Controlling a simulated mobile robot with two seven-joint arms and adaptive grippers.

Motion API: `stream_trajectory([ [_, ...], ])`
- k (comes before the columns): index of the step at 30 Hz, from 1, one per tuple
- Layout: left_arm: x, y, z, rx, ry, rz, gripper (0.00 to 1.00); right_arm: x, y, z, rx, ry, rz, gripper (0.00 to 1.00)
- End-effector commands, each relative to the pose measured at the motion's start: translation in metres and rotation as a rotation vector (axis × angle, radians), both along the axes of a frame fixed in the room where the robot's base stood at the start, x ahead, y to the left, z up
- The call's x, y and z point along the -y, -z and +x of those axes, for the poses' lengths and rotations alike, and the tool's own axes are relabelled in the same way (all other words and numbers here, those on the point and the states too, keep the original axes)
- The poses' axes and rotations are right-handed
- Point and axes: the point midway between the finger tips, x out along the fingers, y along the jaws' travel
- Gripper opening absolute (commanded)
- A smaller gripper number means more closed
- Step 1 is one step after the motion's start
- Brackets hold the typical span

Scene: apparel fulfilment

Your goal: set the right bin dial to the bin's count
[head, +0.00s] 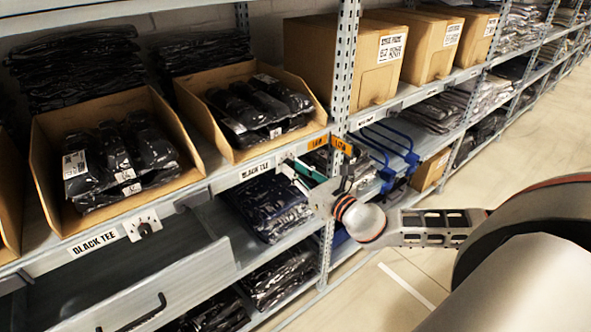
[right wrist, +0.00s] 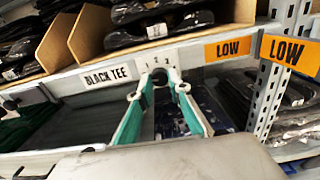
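The right bin (head: 186,101) is an open cardboard bin on the shelf. Three black bagged garments (head: 262,102) show side by side in it; what lies under them is unclear. Its BLACK TEE label (head: 257,169) is on the shelf edge. In the right wrist view, the right bin dial (right wrist: 158,60) shows numerals 1, 2 and 3; its knob is mostly hidden between my fingertips. My right gripper (right wrist: 163,80) points at the dial, its teal fingers apart on either side. Contact with the knob is unclear. My left gripper is out of view.
The left bin (head: 54,212) also holds black bagged garments, with its own dial (head: 142,223) below. A grey drawer (head: 150,300) stands pulled out at lower left. Orange LOW tags (head: 341,145) and a metal upright (head: 343,70) are close to my gripper. The aisle floor (head: 500,140) is clear.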

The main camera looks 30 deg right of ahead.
Motion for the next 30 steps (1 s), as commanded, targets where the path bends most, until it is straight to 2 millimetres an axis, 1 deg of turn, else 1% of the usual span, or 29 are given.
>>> stream_trajectory([
  [5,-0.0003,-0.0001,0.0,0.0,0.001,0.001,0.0,0.0,0.0002,-0.0002,-0.002,0.0,0.016,0.0],
  [11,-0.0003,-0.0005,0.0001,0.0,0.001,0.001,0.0,0.0,0.0003,-0.0003,-0.007,0.0,0.089,0.0],
  [17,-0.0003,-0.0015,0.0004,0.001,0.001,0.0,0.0,0.0,-0.0001,-0.0002,-0.017,0.001,0.236,0.0],
  [30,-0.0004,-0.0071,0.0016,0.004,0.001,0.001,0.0,0.0003,-0.0012,-0.0001,-0.048,0.004,0.652,0.0],
])
